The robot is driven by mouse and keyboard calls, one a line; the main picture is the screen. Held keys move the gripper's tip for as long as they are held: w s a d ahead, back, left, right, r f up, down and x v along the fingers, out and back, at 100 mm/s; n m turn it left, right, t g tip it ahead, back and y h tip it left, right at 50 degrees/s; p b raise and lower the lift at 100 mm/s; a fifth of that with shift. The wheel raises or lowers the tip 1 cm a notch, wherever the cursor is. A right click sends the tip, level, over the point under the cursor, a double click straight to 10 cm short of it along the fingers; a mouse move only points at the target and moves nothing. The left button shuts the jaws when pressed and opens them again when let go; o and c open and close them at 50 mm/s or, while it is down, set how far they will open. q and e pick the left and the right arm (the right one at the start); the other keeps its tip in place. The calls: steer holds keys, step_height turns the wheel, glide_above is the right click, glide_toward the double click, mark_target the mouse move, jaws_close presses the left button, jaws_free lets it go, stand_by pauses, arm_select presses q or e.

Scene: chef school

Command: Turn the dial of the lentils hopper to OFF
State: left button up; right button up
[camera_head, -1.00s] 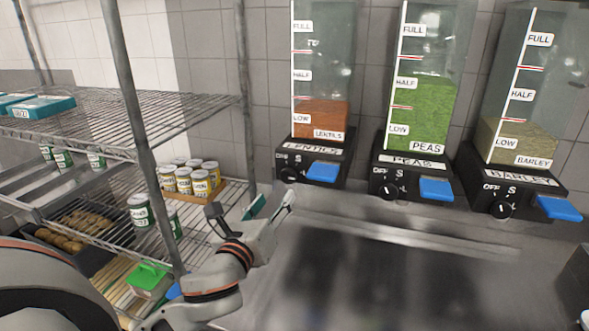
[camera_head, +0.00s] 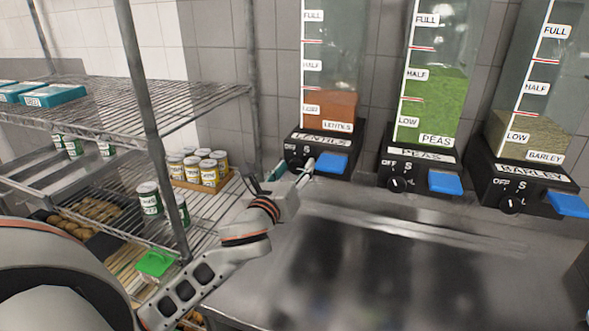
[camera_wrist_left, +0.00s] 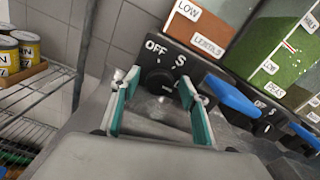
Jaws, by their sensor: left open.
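The lentils hopper (camera_head: 330,108) stands at the back, partly filled with orange lentils, with a black base and a blue lever (camera_head: 325,163). Its black dial (camera_wrist_left: 158,80) shows in the left wrist view between my fingers, below the OFF and S marks; its pointer's setting is hard to read. In the head view the dial is mostly hidden by my gripper. My left gripper (camera_head: 283,173) is open, its teal-padded fingers either side of the dial in the left wrist view (camera_wrist_left: 158,104). I cannot tell whether they touch it. My right gripper is not in view.
The peas hopper (camera_head: 428,110) and barley hopper (camera_head: 525,135) stand to the right with their own dials and blue levers. A wire shelf (camera_head: 110,105) with cans and boxes is at the left. The steel counter (camera_head: 370,255) below is clear.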

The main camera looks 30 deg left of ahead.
arm_select(q)
steer(key=c, duration=1.1)
